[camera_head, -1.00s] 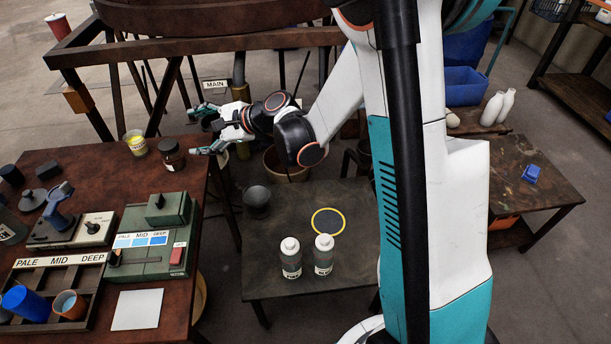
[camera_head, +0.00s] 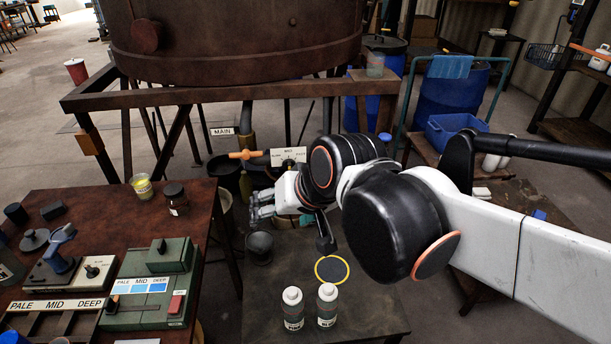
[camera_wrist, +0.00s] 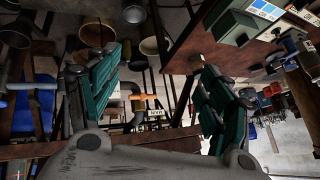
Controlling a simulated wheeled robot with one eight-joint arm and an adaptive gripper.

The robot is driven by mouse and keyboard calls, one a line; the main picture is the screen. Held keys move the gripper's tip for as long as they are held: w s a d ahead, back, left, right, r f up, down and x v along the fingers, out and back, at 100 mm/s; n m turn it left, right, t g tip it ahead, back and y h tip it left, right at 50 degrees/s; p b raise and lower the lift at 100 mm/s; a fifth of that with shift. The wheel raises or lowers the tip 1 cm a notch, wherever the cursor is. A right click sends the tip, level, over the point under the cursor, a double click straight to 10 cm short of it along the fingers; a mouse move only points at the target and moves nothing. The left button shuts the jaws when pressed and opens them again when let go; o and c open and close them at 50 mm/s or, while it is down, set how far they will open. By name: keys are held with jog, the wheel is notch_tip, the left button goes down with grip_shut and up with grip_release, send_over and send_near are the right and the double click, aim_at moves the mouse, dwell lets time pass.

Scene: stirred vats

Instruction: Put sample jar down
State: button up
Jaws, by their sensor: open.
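A clear jar with yellow contents (camera_head: 142,187) stands upright near the back right corner of the brown table (camera_head: 196,215). A dark jar with a black lid (camera_head: 175,201) stands upright beside it. I cannot tell by look which one is the sample jar. My gripper (camera_head: 258,207) is to the right of both jars, past the table's edge and apart from them. In the wrist view my gripper (camera_wrist: 160,62) has its green fingers spread wide, with nothing held between them.
An orange-handled valve (camera_head: 243,154) is just behind my gripper. A green colour-check box (camera_head: 155,285) takes up much of the brown table.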

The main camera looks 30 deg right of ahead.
jog(key=s+d+n+h, duration=0.1)
jog(key=s+d+n, duration=0.2)
jog(key=s, duration=0.2)
jog(key=shift+s+d+f+h, duration=0.15)
jog(key=shift+s+f+h, duration=0.1)
jog(key=shift+f+h, duration=0.15)
jog(key=shift+o, duration=0.3)
